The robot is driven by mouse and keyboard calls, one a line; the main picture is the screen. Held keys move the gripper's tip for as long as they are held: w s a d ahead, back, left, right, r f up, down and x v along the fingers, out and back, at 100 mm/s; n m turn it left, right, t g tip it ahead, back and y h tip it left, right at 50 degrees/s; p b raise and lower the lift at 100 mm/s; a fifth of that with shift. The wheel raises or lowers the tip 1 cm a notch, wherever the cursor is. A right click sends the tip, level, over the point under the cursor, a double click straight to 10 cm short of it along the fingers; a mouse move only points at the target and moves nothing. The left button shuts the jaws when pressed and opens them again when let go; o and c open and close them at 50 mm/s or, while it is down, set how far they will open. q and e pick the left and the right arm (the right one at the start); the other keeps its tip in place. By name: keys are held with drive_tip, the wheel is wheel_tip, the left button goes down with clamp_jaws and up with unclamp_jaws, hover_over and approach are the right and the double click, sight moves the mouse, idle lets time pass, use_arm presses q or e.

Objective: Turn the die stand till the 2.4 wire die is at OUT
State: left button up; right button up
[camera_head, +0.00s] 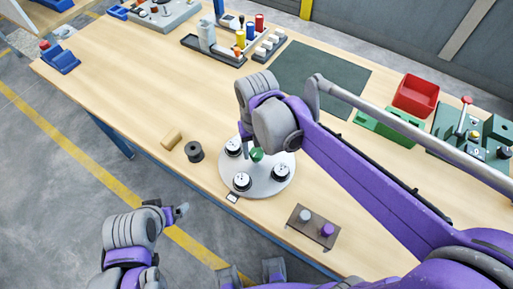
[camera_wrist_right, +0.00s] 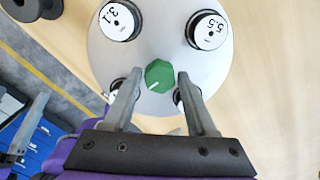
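The die stand (camera_head: 262,186) is a round grey plate on the table with white-faced dies and a green knob (camera_head: 256,154) at its middle. In the right wrist view the dies marked 3.1 (camera_wrist_right: 118,21) and 5.5 (camera_wrist_right: 207,32) show; two others are mostly hidden behind the fingers, their numbers unreadable. My right gripper (camera_wrist_right: 160,82) is open, its fingertips on either side of the green knob (camera_wrist_right: 158,74), with gaps visible. A small marker card (camera_head: 232,198) lies at the stand's front edge; its text is too small to read. My left gripper (camera_head: 181,211) is off the table's front.
A black spool (camera_head: 194,151) and a tan cylinder (camera_head: 172,139) lie left of the stand. A brown block with two pegs (camera_head: 301,229) is at front right. A dark green mat (camera_head: 318,75), red bin (camera_head: 416,95) and tool rack (camera_head: 228,52) are farther back.

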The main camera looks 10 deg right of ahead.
sight(256, 152)
drive_tip(key=shift+o, duration=1.2)
drive_tip(key=shift+r, duration=0.1)
wheel_tip(256, 152, up, 11)
drive_tip(key=shift+f+p, duration=0.2)
drive_tip(key=shift+p, duration=0.15)
drive_tip(key=shift+a, duration=0.1)
